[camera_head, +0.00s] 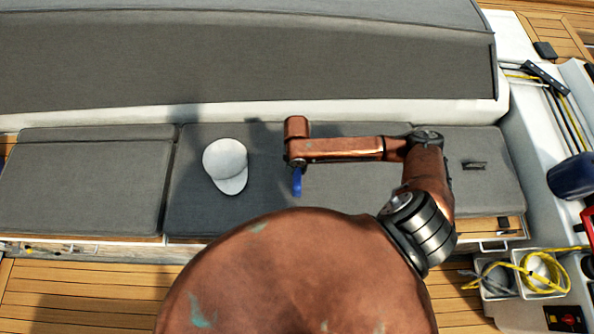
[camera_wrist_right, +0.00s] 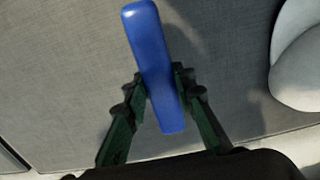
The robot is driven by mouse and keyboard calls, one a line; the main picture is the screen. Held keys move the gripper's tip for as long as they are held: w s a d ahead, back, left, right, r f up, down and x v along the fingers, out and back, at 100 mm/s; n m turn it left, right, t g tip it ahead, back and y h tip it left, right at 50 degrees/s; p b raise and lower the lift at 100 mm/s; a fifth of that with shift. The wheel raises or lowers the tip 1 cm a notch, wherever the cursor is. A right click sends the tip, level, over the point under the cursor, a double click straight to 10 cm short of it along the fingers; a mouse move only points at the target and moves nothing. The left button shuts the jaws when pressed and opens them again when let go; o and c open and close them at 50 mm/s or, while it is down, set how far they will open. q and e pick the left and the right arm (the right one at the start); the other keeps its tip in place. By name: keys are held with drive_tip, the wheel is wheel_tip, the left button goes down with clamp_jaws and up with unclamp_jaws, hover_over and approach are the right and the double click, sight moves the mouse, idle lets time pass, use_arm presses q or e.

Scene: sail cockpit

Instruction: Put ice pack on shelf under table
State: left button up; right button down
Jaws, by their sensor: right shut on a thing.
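The blue ice pack (camera_head: 297,182) hangs below the end of my right arm in the head view, over the grey bench cushion (camera_head: 345,190). In the right wrist view the ice pack (camera_wrist_right: 152,62) is a long blue block. My right gripper (camera_wrist_right: 160,88) is shut on it, one dark green finger at each side. In the head view the gripper's fingers are mostly hidden under the arm. The ice pack appears held above the cushion, with a shadow nearby. My left gripper is not in view. No table or shelf under it can be made out.
A white cap (camera_head: 226,165) lies on the cushion left of the ice pack; part of it shows in the right wrist view (camera_wrist_right: 300,75). A small dark object (camera_head: 474,165) lies on the right cushion. White bins (camera_head: 520,292) with yellow rope stand at lower right.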

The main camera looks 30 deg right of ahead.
drive_tip(key=shift+w+d+f, duration=0.1)
drive_tip(key=shift+w+f, duration=0.1)
drive_tip(key=shift+f, duration=0.05)
drive_tip(key=f, duration=0.1)
drive_tip(key=f+b, duration=0.1)
drive_tip(key=f, duration=0.1)
drive_tip(key=shift+w+d+f, duration=0.15)
drive_tip(key=shift+w+f, duration=0.05)
drive_tip(key=shift+f, duration=0.05)
drive_tip(key=c, duration=1.6)
unclamp_jaws()
drive_tip(key=shift+s+f, duration=0.1)
